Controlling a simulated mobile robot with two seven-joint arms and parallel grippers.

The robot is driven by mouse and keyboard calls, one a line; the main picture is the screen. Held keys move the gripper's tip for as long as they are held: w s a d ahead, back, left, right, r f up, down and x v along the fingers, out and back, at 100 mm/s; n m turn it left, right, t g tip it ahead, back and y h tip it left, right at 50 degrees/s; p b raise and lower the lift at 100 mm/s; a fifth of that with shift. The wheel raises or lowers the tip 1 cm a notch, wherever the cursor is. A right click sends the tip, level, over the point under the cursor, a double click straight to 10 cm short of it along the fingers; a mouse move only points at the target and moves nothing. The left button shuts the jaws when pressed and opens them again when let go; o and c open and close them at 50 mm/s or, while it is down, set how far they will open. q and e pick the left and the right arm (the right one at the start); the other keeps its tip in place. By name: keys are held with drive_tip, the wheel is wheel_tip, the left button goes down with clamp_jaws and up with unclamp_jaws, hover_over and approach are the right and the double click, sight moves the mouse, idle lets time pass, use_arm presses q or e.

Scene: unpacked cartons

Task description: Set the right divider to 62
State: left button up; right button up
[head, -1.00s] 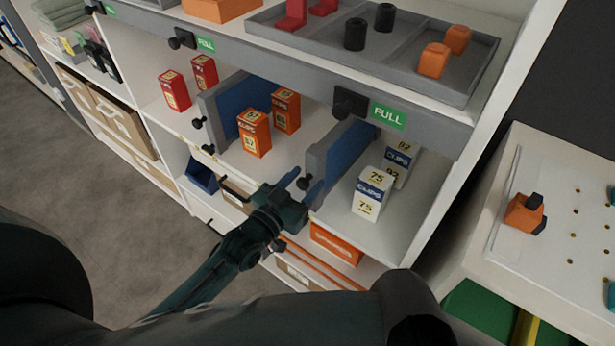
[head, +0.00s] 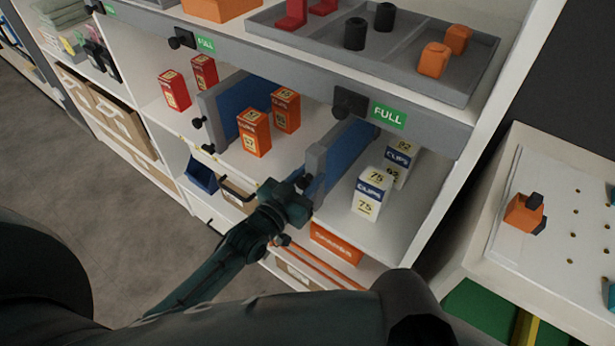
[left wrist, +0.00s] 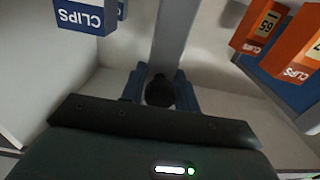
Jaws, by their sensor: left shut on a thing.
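The right divider (head: 345,160) is a blue panel with a grey front edge, standing on the middle shelf between the orange boxes and the white boxes. A dark knob is on its front. My left gripper (head: 300,184) is at this front edge, shut on the knob. In the left wrist view the round knob (left wrist: 160,92) sits between the two blue fingers, with the grey divider edge (left wrist: 178,35) running away above it. My right gripper is out of view.
The left divider (head: 240,107) stands farther left, with red boxes (head: 174,91) beyond it. A rail with a green FULL label (head: 388,115) crosses above. A grey tray (head: 400,75) lies on the top shelf. A white pegboard table (head: 500,235) stands at right.

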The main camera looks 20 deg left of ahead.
use_arm(q)
clamp_jaws()
